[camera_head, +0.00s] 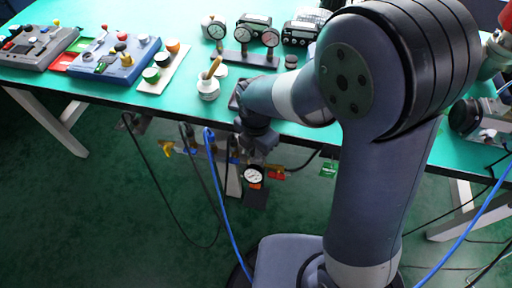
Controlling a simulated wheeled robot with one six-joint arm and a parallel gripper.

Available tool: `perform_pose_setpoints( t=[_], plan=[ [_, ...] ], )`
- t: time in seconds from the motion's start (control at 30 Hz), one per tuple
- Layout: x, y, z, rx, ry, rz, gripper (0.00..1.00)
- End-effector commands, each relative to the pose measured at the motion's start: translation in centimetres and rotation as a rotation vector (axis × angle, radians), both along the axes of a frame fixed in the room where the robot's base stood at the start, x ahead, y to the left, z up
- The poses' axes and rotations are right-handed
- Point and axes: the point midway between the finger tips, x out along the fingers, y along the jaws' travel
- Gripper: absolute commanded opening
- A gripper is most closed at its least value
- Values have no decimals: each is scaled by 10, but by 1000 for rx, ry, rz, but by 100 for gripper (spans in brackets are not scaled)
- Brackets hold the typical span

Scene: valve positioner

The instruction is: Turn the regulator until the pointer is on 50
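A small round gauge with a white dial (254,174) hangs below the front edge of the table, in the middle of the head view. Its pointer and numbers are too small to read. My gripper (256,150) is just above the gauge, at the end of my downward-bent wrist. Its fingers are dark and merge with the dark parts around them, so I cannot tell whether they are open or shut. The regulator itself I cannot make out clearly; the area under my wrist is partly hidden by it.
Below the table edge hang a yellow-handled valve (167,148), a red handle (275,175), a green tag (328,168), dark cables and a blue hose (222,190). On the green table (105,88) stand control boxes (120,55), gauges (242,35) and a white pot (208,88).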

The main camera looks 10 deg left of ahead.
Motion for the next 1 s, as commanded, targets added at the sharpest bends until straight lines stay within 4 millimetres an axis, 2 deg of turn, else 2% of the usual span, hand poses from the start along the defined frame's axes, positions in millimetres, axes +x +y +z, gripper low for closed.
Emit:
perform_pose_setpoints(
  t=[0.1,0.53,1.0],
  plan=[
    [0,0,0,0,0,0,0],
    [0,0,0,0,0,-37,0],
    [1,1,1,0,0,-331,0]
  ],
)
